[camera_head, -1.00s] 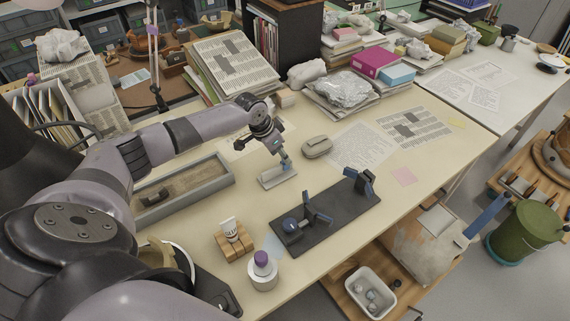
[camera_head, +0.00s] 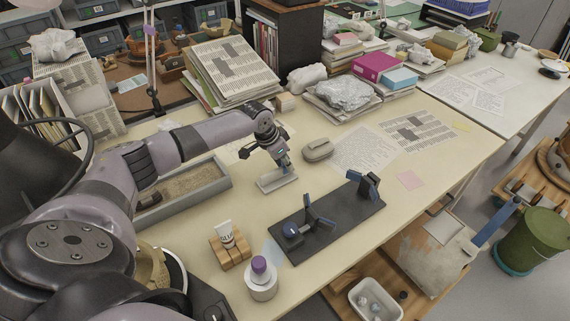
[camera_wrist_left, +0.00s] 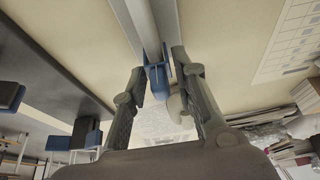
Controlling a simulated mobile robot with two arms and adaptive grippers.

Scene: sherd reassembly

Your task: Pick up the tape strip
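A small pale grey holder (camera_head: 277,181) lies on the cream table, left of the dark stand. My left gripper (camera_head: 284,165) points down over its far edge. In the left wrist view, the two fingers of my left gripper (camera_wrist_left: 158,68) are apart, one on each side of a small blue piece (camera_wrist_left: 157,80) at the end of the grey bar (camera_wrist_left: 143,25). This blue piece may be the tape strip; I cannot tell for sure. Narrow gaps seem to show beside it, and contact is unclear. My right gripper is not in view.
A dark stand (camera_head: 335,222) with blue-padded posts lies to the right. A sand tray (camera_head: 217,183) is at left, a grey oval case (camera_head: 318,149) behind. A wooden block (camera_head: 230,250) with a tube and a purple-capped jar (camera_head: 261,281) stand in front.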

